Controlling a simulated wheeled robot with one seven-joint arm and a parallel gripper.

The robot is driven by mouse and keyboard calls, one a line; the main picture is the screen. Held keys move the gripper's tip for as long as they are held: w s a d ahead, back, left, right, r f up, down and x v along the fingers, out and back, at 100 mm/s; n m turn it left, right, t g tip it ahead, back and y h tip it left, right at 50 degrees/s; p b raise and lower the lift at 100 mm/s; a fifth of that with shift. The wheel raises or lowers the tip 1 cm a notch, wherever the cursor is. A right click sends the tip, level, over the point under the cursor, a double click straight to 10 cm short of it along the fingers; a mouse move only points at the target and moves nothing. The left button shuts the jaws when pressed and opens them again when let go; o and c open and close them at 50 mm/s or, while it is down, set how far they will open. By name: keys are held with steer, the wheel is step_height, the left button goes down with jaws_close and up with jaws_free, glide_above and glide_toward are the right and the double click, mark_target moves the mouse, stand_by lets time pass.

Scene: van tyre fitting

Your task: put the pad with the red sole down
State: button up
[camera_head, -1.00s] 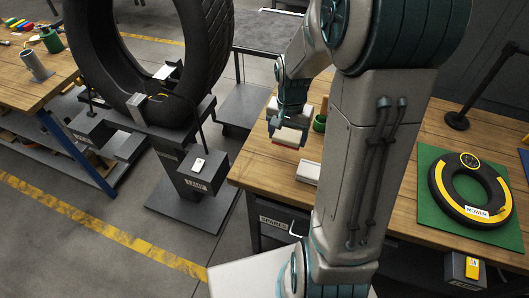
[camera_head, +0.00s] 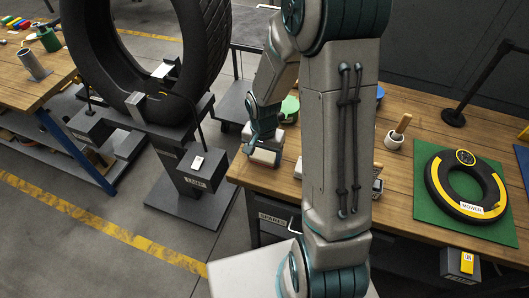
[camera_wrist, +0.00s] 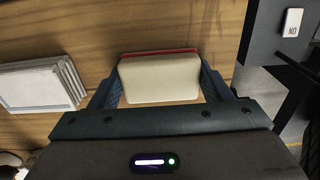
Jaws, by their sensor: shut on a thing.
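The pad with the red sole (camera_wrist: 160,78) shows in the wrist view as a cream block with a red strip along its far edge. My gripper (camera_wrist: 160,88) is shut on it, one finger at each end. In the head view, my gripper (camera_head: 263,137) is over the near left corner of the workbench (camera_head: 242,172), with the pad (camera_head: 264,156) just below the fingers. Its red sole is hidden there. I cannot tell whether the pad touches the wood.
A stack of pale flat pieces (camera_wrist: 42,86) lies left of the pad in the wrist view. My arm hides part of the bench. A green mat (camera_head: 432,203) with a black and yellow tyre (camera_head: 439,186) lies right. A big tyre (camera_head: 208,60) stands left, beyond the bench edge.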

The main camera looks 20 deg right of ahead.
mark_target(264, 155)
steer(key=shift+f, duration=0.15)
steer(key=o, duration=1)
step_height(264, 155, up, 12)
steer(key=r, duration=0.1)
steer(key=s+r+n+t, duration=0.3)
steer(key=s+r+n, duration=0.4)
steer(key=s, duration=0.7)
steer(key=shift+d+v, duration=0.2)
steer(key=shift+v, duration=0.95)
